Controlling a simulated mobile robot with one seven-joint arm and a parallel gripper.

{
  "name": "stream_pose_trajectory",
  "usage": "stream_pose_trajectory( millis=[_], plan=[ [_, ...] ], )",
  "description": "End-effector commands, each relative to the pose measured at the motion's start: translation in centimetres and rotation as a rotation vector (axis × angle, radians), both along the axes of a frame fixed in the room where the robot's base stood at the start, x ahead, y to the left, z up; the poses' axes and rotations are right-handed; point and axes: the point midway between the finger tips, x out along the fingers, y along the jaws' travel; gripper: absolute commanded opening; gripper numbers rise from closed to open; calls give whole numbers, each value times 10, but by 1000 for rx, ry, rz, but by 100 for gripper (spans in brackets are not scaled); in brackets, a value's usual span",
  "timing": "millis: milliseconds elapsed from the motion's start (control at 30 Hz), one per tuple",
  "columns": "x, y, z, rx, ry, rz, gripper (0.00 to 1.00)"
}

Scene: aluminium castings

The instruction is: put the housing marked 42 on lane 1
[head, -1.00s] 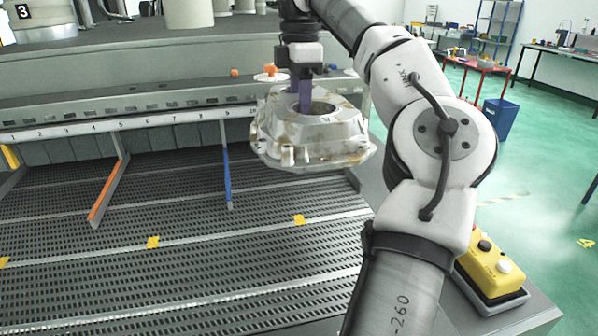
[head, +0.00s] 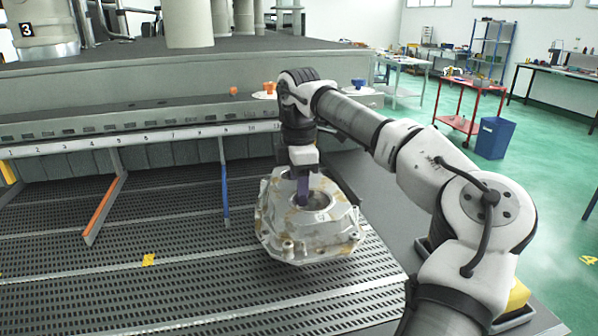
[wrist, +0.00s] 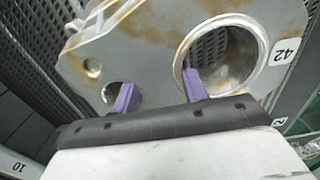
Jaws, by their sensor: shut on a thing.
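The housing (head: 325,238) is a grey, brown-stained casting with a large round bore. My gripper (head: 303,196) is shut on it, and it hangs tilted over the right part of the slatted deck, right of the blue divider (head: 225,185). In the wrist view, one purple finger of my gripper (wrist: 160,93) reaches into the large bore and the other into a smaller hole of the housing (wrist: 150,50). A white label 42 (wrist: 287,52) shows beside the bore. The housing's underside is hidden, so I cannot tell its height over the deck.
An orange divider (head: 103,210) stands further left on the slatted deck (head: 165,215). A numbered rail (head: 140,138) runs along the back. The deck between the dividers is empty. A yellow control box (head: 518,294) is partly behind my arm. A blue bin (head: 495,138) stands on the floor.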

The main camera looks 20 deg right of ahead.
Motion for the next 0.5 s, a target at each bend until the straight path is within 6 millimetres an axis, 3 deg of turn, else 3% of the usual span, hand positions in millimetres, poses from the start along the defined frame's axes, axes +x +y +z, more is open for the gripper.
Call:
stream_pose_trajectory(
  millis=[367,500],
  plan=[
    [0,0,-36,1,-1,1,0],
    [0,1,-41,1,-4,1,0]
  ],
)
